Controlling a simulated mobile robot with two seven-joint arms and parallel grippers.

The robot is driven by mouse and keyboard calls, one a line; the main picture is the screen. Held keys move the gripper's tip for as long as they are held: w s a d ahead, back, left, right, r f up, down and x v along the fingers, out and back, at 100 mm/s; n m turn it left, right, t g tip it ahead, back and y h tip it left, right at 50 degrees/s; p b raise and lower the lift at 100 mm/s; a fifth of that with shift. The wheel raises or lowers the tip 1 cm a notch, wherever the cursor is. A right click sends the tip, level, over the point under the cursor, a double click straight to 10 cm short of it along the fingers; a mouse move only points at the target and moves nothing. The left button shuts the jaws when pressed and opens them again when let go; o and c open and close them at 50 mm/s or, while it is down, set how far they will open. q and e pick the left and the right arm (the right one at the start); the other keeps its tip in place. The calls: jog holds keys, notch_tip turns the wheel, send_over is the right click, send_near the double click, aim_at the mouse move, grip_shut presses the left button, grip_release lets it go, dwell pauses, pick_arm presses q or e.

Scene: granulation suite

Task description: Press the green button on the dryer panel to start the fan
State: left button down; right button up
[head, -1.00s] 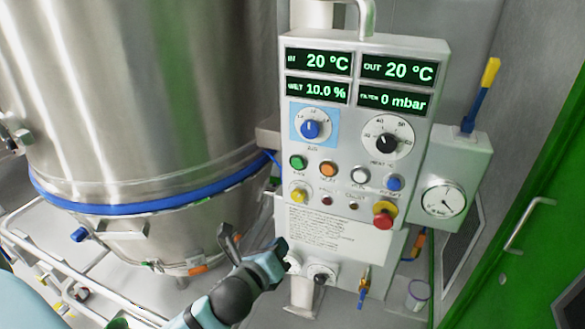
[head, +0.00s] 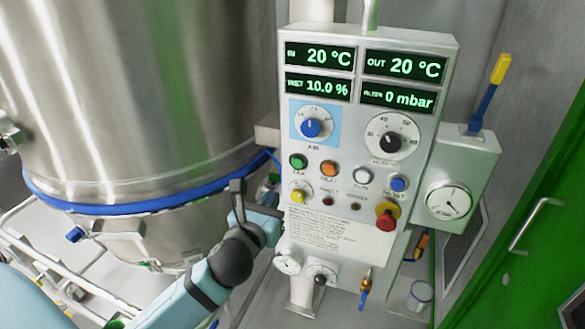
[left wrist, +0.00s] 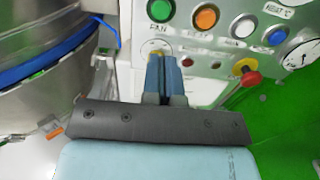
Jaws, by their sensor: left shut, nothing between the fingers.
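The dryer panel (head: 345,245) stands upright in the middle of the head view. Its green button (head: 298,161) is at the left of the upper button row, beside an orange button (head: 329,168). My left gripper (head: 277,217) is shut and empty, low at the panel's left edge, below the green button. In the left wrist view the shut fingers (left wrist: 163,58) point up toward the panel, with the green button (left wrist: 160,10) above the tips and apart from them in the picture. The fingertips partly cover the yellow knob there. My right gripper is out of view.
A yellow knob (head: 298,195) sits just below the green button. A red mushroom button (head: 386,221) is at lower right. A large steel vessel (head: 140,100) with a blue band stands close on the left. Gauges and a brass valve (head: 366,285) hang below.

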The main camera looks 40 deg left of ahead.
aim_at(296, 164)
pick_arm(q)
jog(key=p+x, duration=0.2)
jog(key=x, duration=0.9)
jog(key=shift+w+r, duration=0.15)
jog(key=shift+w+a, duration=0.1)
jog(key=shift+w, duration=0.45)
